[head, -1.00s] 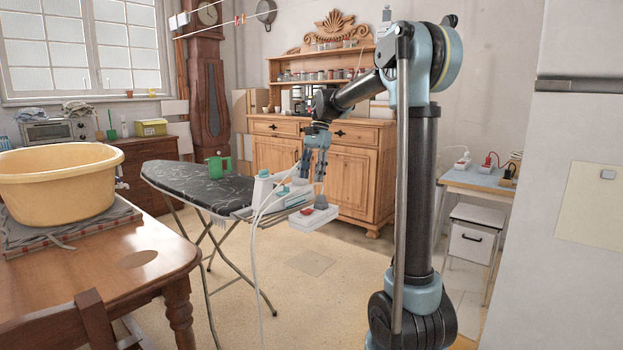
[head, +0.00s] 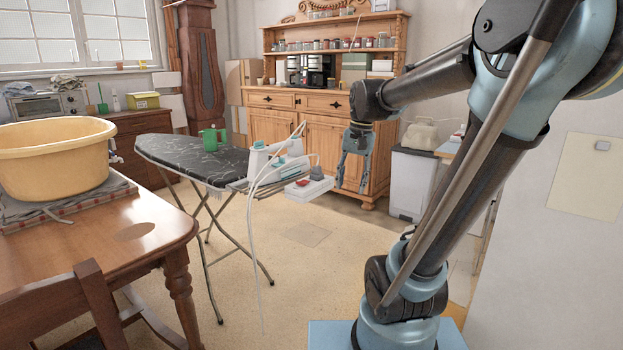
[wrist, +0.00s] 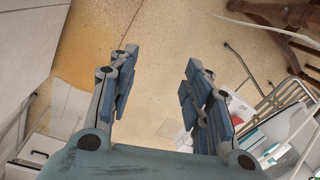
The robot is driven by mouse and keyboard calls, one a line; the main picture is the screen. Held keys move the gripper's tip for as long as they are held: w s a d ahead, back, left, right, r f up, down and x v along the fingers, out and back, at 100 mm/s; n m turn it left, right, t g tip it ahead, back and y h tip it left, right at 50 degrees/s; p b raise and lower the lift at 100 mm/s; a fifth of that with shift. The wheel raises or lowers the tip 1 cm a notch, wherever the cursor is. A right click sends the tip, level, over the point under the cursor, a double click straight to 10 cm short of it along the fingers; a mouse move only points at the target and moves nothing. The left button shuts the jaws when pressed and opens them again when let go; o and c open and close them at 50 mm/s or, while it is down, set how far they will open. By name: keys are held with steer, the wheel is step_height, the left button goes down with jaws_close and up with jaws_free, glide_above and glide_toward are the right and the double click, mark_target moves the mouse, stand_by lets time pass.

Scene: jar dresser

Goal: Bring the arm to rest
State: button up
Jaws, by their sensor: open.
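My gripper (head: 351,182) hangs pointing down in the head view, just right of the ironing board's end and in front of the wooden dresser. In the wrist view my gripper (wrist: 158,98) shows two blue-grey fingers held apart, with bare floor between them. It is open and empty. My arm reaches in from the right side of the head view, bent at the elbow.
The dresser (head: 322,136) stands behind. A white cabinet (head: 412,185) is right. Open floor (head: 310,270) lies in front.

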steer(key=s+d+f+n+t+h, duration=0.1)
steer(key=s+d+f, duration=0.6)
steer(key=s+f, duration=0.7)
steer(key=f+n+t, duration=0.1)
steer(key=f+n, duration=0.1)
steer(key=shift+s+n, duration=0.4)
